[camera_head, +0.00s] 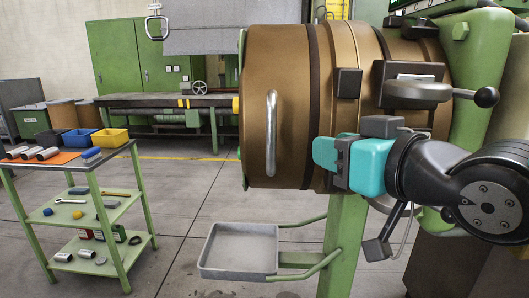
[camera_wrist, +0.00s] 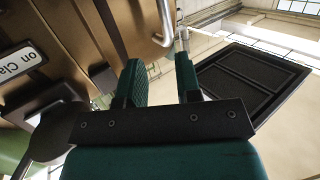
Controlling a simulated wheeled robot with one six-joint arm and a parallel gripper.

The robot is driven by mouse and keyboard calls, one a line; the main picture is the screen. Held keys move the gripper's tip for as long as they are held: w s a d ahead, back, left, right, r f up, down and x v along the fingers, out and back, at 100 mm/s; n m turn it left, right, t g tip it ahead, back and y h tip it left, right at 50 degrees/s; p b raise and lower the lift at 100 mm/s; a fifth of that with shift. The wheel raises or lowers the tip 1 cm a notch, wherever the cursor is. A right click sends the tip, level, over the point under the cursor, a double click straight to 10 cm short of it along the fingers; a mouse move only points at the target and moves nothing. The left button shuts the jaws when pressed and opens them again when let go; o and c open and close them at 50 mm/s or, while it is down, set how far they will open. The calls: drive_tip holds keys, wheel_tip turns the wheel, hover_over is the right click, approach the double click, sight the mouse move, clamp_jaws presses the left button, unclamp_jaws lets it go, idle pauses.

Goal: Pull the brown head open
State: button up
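The brown head (camera_head: 290,75) is a large round drum at the front of the green extruder (camera_head: 468,50). It appears closed against the body behind it. A silver bar handle (camera_head: 271,132) stands upright on its side. My gripper (camera_head: 322,152), with teal fingers, is to the right of the handle and in front of the drum, apart from the handle. In the wrist view, the fingers of my gripper (camera_wrist: 160,75) are spread with nothing between them. The handle (camera_wrist: 166,24) shows beyond the fingertips, beside the brown head (camera_wrist: 75,35).
A grey tray (camera_head: 240,268) on green arms sticks out below the drum. A black ball-ended lever (camera_head: 486,97) is above my arm. A green tool cart (camera_head: 100,178) with bins stands at left. Floor between cart and drum is clear.

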drive_tip(key=t, duration=0.1)
drive_tip(key=p, duration=1.1)
approach(274, 119)
drive_tip(key=w, duration=0.1)
drive_tip(key=shift+y, duration=0.5)
drive_tip(key=p+x, duration=0.9)
drive_tip(key=x, duration=0.1)
drive_tip(key=shift+w, duration=0.1)
drive_tip(key=shift+f+p+x, duration=0.2)
drive_tip(key=shift+p+x, duration=0.65)
drive_tip(key=shift+p, duration=0.15)
clamp_jaws()
